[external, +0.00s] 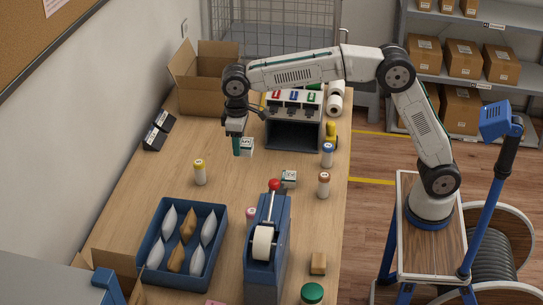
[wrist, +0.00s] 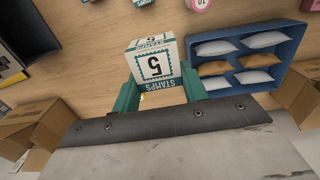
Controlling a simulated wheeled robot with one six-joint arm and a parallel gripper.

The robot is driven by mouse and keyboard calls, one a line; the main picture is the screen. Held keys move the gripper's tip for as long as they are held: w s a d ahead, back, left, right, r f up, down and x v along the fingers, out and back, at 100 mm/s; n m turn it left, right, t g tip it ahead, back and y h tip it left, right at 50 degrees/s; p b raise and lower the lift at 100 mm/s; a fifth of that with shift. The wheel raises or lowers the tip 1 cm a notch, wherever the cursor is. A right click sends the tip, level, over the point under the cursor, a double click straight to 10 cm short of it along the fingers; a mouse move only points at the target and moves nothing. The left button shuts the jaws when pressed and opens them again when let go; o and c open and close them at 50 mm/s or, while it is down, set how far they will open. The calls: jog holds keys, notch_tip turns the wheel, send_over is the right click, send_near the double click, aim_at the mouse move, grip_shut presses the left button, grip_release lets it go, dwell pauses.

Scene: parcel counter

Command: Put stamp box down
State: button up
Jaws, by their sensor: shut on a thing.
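The stamp box (wrist: 153,66) is a small white and teal box marked "STAMPS 5". My gripper (wrist: 158,88) is shut on it, with one teal finger on each side. In the external view the box (external: 247,147) shows beside my gripper (external: 238,146), over the far middle part of the wooden counter (external: 220,115). I cannot tell whether its underside touches the counter. A similar small white and teal box (external: 289,179) sits nearer the camera, behind the tape dispenser.
A grey cabinet (external: 292,136) stands right of my gripper. A blue tray (external: 218,222) holds several pouches. An open carton (external: 205,98) is behind. Bare counter lies left of my gripper.

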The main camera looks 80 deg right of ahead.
send_over(220, 197)
notch_tip(220, 197, down, 2)
notch_tip(220, 197, down, 16)
jog(key=shift+d+f, duration=0.1)
jog(key=shift+f, duration=2.4)
jog(key=o, duration=1)
jog(key=shift+f, duration=0.15)
notch_tip(220, 197, up, 12)
jog(key=shift+r, duration=0.25)
